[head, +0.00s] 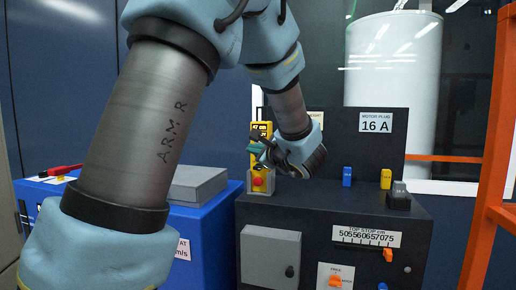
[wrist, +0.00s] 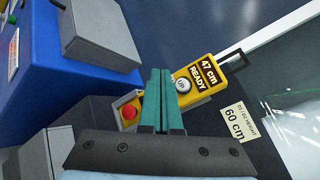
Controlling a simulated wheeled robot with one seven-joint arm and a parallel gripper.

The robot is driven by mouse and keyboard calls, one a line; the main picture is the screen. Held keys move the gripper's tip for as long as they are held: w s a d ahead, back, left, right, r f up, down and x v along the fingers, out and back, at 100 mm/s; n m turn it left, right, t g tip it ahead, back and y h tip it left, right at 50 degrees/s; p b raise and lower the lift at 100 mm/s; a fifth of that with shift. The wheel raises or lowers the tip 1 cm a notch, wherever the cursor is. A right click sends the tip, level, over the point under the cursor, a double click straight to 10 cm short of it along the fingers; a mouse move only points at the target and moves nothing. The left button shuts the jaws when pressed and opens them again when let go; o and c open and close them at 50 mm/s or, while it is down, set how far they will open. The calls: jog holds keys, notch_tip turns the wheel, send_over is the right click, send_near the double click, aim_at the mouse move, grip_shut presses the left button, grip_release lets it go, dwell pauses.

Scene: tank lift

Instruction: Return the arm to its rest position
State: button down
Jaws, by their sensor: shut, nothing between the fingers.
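My arm reaches across the head view from the left foreground to the black cabinet. My gripper (head: 262,148) is in front of the yellow pendant (head: 262,133). In the wrist view my gripper (wrist: 161,78) shows two green fingers pressed together with nothing between them. The pendant (wrist: 203,78) appears there behind the fingertips, with a display reading "47 cm READY", a pale "UP" button (wrist: 183,86) and a red button (wrist: 129,112). The fingers hide part of the pendant. I cannot tell whether they touch it.
The black cabinet (head: 335,205) bears a blue block (head: 347,176), a yellow block (head: 386,178) and a grey block (head: 399,197). A blue case (head: 200,222) with a grey box (head: 198,184) stands left. An orange frame (head: 490,150) rises at right, before a white tank (head: 393,90).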

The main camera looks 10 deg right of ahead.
jog(key=shift+s+a, duration=0.1)
jog(key=shift+s, duration=0.15)
jog(key=s+a+f+n+g+y, duration=0.1)
jog(key=s+a+f+n+g, duration=0.25)
jog(key=a+f, duration=0.35)
jog(key=s+a+f+n+g+y, duration=0.1)
jog(key=s+a+f+n+g, duration=0.15)
jog(key=a+f+g, duration=0.45)
jog(key=s+a+f+n+g+h, duration=0.2)
jog(key=s+a+f+n+h, duration=0.2)
jog(key=s+n, duration=0.35)
jog(key=s+a+f+n+g+h, duration=0.3)
jog(key=s+f+n, duration=0.25)
jog(key=n, duration=0.25)
notch_tip(320, 180, up, 14)
jog(key=p, duration=1.3)
jog(key=shift+s+f+t, duration=0.2)
jog(key=shift+s+t, duration=0.15)
